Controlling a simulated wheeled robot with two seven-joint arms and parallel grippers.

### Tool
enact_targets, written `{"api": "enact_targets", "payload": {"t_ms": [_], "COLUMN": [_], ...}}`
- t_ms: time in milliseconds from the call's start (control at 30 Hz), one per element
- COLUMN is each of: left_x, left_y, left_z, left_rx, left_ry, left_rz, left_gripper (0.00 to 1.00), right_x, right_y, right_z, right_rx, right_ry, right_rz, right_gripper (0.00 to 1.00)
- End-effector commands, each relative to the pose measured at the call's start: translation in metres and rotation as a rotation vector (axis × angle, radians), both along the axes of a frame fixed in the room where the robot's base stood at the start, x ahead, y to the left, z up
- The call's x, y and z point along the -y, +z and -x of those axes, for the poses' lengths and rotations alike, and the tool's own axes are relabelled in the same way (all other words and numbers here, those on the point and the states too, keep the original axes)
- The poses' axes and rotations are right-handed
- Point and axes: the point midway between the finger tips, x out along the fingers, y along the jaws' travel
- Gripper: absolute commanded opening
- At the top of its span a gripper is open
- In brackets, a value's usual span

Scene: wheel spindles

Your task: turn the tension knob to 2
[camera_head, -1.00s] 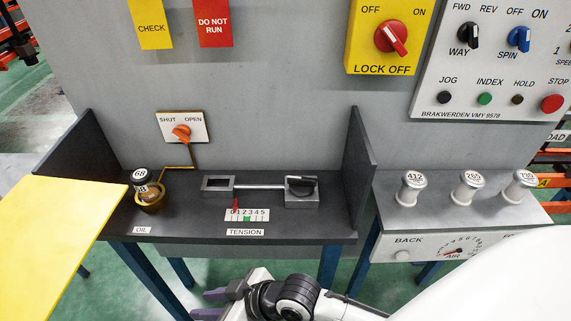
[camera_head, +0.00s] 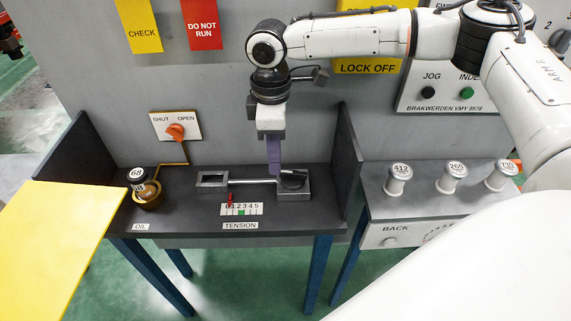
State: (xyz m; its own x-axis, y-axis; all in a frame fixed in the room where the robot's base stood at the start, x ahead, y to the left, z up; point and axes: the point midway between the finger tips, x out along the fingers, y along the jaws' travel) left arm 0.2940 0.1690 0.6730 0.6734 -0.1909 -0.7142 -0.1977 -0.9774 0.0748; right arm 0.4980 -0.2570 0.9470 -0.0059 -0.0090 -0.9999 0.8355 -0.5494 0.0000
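The tension unit sits on the dark bench: a metal block (camera_head: 300,192) with a black knob (camera_head: 293,180) on top, joined by a rod (camera_head: 250,181) to an open metal frame (camera_head: 212,179). In front is the scale (camera_head: 251,209), marked 0 to 5, with a green mark around 2. Its red pointer (camera_head: 230,199) is near the low end, at about 0 to 1. My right gripper (camera_head: 274,172) points down with purple fingers just left of the knob, partly hiding rod and block. I cannot tell whether it touches them or how wide it is open. My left gripper is out of view.
Dark side walls (camera_head: 347,165) bound the bench. An oil cup (camera_head: 147,192) and the orange SHUT/OPEN valve (camera_head: 175,132) are at left. White-topped spindles (camera_head: 397,178) stand on the right bench. A yellow panel (camera_head: 60,235) fills the lower left.

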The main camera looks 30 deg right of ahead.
Motion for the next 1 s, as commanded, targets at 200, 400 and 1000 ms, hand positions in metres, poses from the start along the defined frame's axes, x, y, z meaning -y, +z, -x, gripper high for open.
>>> {"api": "enact_targets", "payload": {"t_ms": [200, 400, 1000], "left_x": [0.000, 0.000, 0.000], "left_y": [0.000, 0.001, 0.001], "left_z": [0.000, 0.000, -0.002], "left_rx": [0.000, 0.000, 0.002], "left_ry": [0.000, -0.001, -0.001], "left_rz": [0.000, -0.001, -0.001], "left_gripper": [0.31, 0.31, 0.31], "right_x": [0.034, 0.035, 0.035], "right_y": [0.032, 0.012, -0.068], "right_z": [-0.009, -0.009, -0.010], "right_rx": [0.006, 0.001, 0.006], "right_ry": [-0.102, -0.108, -0.107], "right_rz": [-0.007, -0.007, -0.008], "right_gripper": [0.28, 0.28, 0.28]}}
